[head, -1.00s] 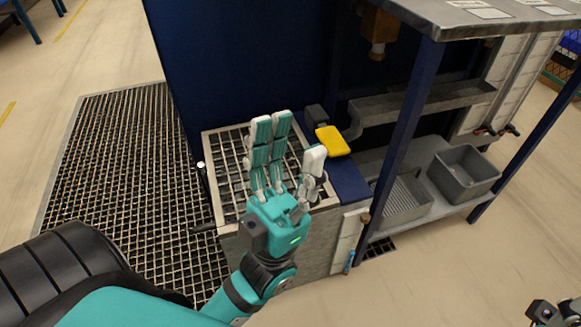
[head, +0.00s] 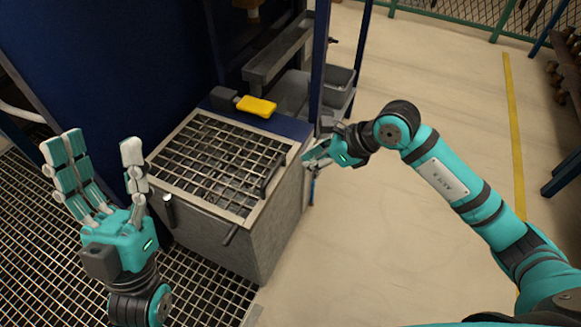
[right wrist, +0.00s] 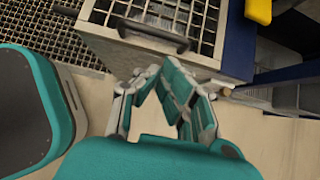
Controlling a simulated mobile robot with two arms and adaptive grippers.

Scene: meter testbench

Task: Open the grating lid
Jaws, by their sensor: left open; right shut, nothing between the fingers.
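The grating lid (head: 205,165) is a square metal grid in a pale frame, lying flat and shut on top of a grey box (head: 268,238). A dark handle (head: 272,172) stands on its right side; the handle also shows in the right wrist view (right wrist: 153,36). My left gripper (head: 103,150) is open and empty, left of the box, fingers pointing up. My right gripper (head: 312,153) is shut and empty, just beyond the box's right side. In the right wrist view its fingers (right wrist: 160,80) come together below the handle, apart from it.
A yellow-and-grey tool (head: 256,106) lies on the blue ledge behind the lid. A dark lever (head: 230,235) and a pale-tipped pin (head: 168,205) stick out at the box's front. Blue posts and grey bins (head: 338,78) stand behind. The floor (head: 420,85) to the right is clear.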

